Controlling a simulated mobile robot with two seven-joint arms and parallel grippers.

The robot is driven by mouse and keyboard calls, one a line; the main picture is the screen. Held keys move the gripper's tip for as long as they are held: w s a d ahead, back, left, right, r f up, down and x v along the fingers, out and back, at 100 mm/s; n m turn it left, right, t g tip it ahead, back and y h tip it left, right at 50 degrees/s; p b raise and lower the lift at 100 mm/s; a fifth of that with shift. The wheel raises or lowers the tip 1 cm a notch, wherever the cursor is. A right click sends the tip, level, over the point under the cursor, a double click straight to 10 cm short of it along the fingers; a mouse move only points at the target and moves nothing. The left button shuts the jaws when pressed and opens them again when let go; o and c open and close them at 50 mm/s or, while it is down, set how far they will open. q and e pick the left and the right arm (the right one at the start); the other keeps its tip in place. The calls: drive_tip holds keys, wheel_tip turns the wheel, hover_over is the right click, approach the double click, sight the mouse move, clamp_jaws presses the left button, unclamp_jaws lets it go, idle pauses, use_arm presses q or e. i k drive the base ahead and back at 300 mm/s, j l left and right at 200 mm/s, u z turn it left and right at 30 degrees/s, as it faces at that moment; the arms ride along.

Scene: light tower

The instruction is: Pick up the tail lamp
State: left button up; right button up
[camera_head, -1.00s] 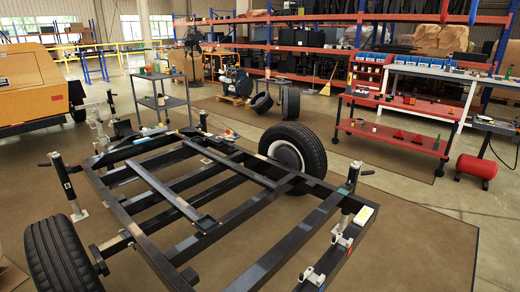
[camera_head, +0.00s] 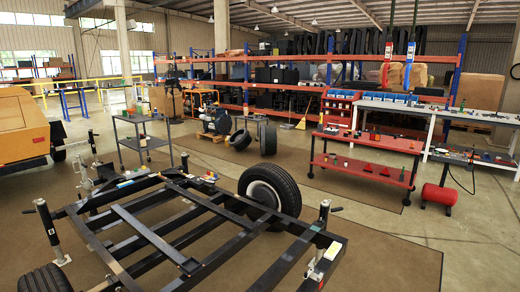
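I cannot make out the tail lamp for certain. Small red pieces (camera_head: 368,167) lie on the lower shelf of a red cart (camera_head: 390,178), and small items stand on its top; they are too small to identify. A black trailer frame (camera_head: 150,238) with black wheels (camera_head: 272,190) fills the lower left foreground. A small yellow-white piece (camera_head: 332,251) sits on its near right corner. Neither of my grippers is in view.
A grey cart (camera_head: 145,142) stands behind the frame. A white-framed workbench (camera_head: 440,110) with blue bins is behind the red cart. Floor between frame and red cart is clear.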

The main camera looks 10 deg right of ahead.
sight(374, 136)
drive_tip(key=z, duration=0.35)
drive_tip(key=i+l+z, duration=0.15)
drive_tip(key=l, duration=0.25)
drive_tip(key=i+l+z, duration=0.2)
drive_tip(key=l, duration=0.25)
drive_tip(key=i+l+z, duration=0.15)
drive_tip(key=l, duration=0.2)
drive_tip(key=i+l+z, duration=0.2)
drive_tip(key=l, duration=0.2)
drive_tip(key=i+l+z, duration=0.25)
drive_tip(key=i, duration=0.25)
drive_tip(key=i+l+z, duration=0.25)
drive_tip(key=i, duration=0.25)
drive_tip(key=i+l, duration=0.1)
drive_tip(key=i, duration=1.2)
drive_tip(key=i+u, duration=0.25)
drive_tip(key=i, duration=0.4)
drive_tip(key=i+u, duration=0.25)
drive_tip(key=i, duration=0.4)
drive_tip(key=i+u, duration=0.2)
drive_tip(key=i, duration=0.45)
drive_tip(key=i+l+u, duration=0.15)
drive_tip(key=i, duration=0.5)
